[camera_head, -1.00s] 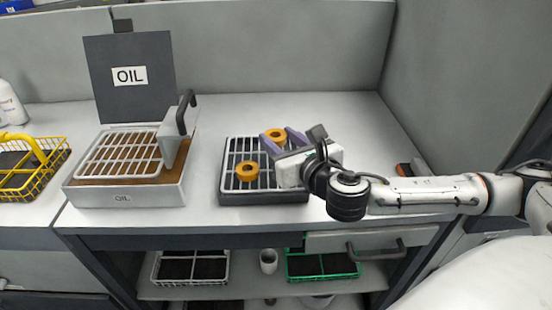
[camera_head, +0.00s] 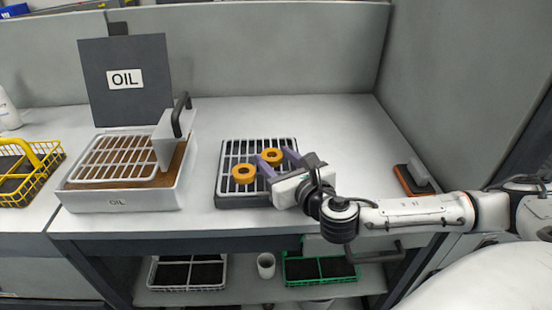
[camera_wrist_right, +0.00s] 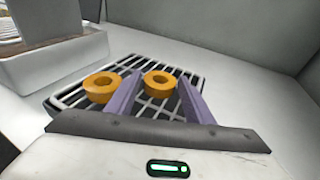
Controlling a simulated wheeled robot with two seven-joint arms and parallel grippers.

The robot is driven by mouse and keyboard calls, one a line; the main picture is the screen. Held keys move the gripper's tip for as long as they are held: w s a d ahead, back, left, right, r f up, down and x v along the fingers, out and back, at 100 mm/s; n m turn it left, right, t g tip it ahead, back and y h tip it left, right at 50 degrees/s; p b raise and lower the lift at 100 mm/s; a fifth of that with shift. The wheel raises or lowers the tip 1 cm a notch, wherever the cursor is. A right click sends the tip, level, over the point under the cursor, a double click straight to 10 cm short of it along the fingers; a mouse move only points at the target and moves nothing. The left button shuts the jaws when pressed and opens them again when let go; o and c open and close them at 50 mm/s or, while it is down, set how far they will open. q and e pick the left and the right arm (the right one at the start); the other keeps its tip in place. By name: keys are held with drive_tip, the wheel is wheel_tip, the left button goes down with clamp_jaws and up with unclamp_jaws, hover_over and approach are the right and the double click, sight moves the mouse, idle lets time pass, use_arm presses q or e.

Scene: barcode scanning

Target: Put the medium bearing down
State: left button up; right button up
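Two orange ring-shaped bearings are at the dark grated tray (camera_head: 228,204) on the table. The left bearing (camera_head: 244,174) lies on the tray's grate; it also shows in the right wrist view (camera_wrist_right: 92,88). The other bearing (camera_head: 271,150) is on the grate to its right and slightly behind. My right gripper (camera_head: 279,159) reaches in from the right, its purple fingers on either side of this second bearing. In the right wrist view this bearing (camera_wrist_right: 148,84) sits between the fingertips with narrow gaps, so the gripper looks open. My left gripper is not in view.
The OIL box (camera_head: 120,202) with its white rack (camera_head: 105,160) stands to the left. A yellow wire basket (camera_head: 45,178) is at the far left. An orange-and-black item (camera_head: 412,180) lies at the right. The table behind the tray is clear.

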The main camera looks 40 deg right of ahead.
drive_tip(key=shift+r, duration=0.15)
drive_tip(key=v, duration=0.9)
drive_tip(key=shift+s, duration=0.1)
drive_tip(key=shift+p+v, duration=0.5)
drive_tip(key=shift+v, duration=0.95)
